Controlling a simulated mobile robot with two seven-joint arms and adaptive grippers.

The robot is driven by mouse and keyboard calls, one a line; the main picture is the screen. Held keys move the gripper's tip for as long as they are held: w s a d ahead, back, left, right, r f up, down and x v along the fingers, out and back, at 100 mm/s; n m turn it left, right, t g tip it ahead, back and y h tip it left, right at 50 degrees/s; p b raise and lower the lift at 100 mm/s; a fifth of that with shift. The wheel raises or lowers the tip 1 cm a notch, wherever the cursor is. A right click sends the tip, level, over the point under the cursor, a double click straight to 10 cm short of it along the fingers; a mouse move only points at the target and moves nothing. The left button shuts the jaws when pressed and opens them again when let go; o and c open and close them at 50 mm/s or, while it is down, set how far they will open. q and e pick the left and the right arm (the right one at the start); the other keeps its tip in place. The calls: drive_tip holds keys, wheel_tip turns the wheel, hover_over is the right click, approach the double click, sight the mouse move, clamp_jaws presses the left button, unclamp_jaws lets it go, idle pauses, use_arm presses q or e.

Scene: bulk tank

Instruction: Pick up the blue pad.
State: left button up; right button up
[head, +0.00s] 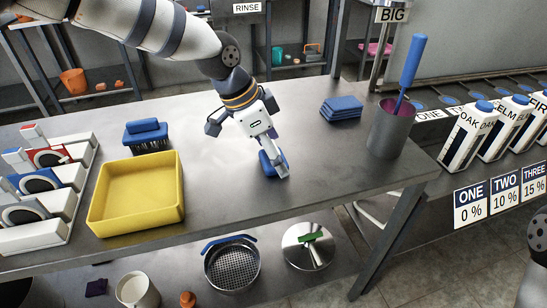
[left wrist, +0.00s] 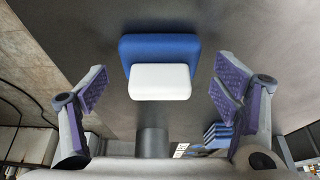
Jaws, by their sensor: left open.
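The blue pad (head: 265,163) lies on the steel table under my left gripper (head: 272,158), which partly hides it in the head view. In the left wrist view the blue pad (left wrist: 160,48) shows a smaller white block on it. My left gripper (left wrist: 165,88) is open in that view, one purple-padded finger to each side of the pad, with clear gaps. I see no finger touching the pad. My right gripper is not in view.
A yellow tray (head: 178,209), a blue brush (head: 146,132) and a white rack (head: 68,199) stand to the left. Folded blue cloths (head: 341,108) and a grey cup (head: 387,134) with a blue-handled tool (head: 412,62) stand to the right. The table's front edge is near.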

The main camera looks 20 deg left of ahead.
use_arm(q)
drive_tip(key=c, duration=1)
wheel_tip(320, 180, up, 3)
drive_tip(key=shift+f, duration=0.1)
drive_tip(key=s+a+r+p, duration=0.1)
drive_tip(key=s+r, duration=0.2)
drive_tip(key=s, duration=0.1)
drive_tip(key=s+a+r+p, duration=0.1)
drive_tip(key=s+r, duration=0.2)
drive_tip(key=s, duration=0.2)
drive_tip(key=s+a+r+p, duration=0.1)
drive_tip(key=s+r, duration=0.3)
drive_tip(key=shift+s+a+r+p, duration=0.1)
drive_tip(key=shift+s+a+p, duration=0.15)
drive_tip(key=shift+s+p, duration=0.15)
drive_tip(key=shift+o, duration=0.5)
drive_tip(key=shift+w, duration=0.1)
drive_tip(key=shift+c, duration=1.1)
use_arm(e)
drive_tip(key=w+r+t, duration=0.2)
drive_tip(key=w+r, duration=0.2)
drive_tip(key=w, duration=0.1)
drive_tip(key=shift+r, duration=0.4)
